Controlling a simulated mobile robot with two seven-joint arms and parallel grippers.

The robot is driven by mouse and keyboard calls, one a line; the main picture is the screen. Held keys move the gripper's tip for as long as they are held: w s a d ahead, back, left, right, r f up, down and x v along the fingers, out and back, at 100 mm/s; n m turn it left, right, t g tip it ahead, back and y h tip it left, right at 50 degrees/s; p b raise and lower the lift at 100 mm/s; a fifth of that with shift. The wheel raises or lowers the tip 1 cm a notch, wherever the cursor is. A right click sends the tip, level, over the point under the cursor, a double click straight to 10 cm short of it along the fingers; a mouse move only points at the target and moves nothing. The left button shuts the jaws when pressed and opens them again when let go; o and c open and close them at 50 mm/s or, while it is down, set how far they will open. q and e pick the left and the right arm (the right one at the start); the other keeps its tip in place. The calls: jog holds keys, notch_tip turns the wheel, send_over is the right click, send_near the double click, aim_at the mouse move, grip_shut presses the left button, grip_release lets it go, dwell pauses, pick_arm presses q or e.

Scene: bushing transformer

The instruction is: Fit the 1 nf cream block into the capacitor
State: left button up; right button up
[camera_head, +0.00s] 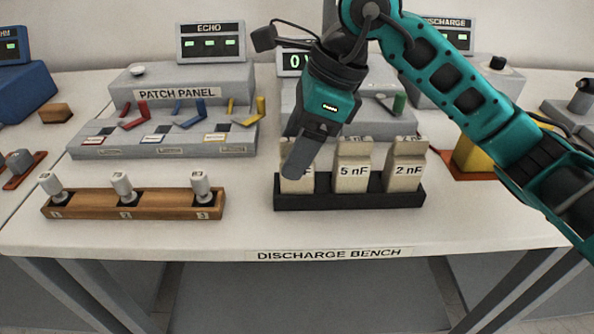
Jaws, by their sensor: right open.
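A black rack (350,198) near the front of the bench holds three cream blocks upright. My left gripper is out of view.
A wooden rack (135,206) with three numbered pegs stands at the front left. Behind it is the grey patch panel (190,95) with coloured levers. An ECHO display (211,42) stands at the back. A yellow block (475,158) lies at the right. The bench front edge is clear.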

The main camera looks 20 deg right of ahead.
grip_shut()
dwell(0.5)
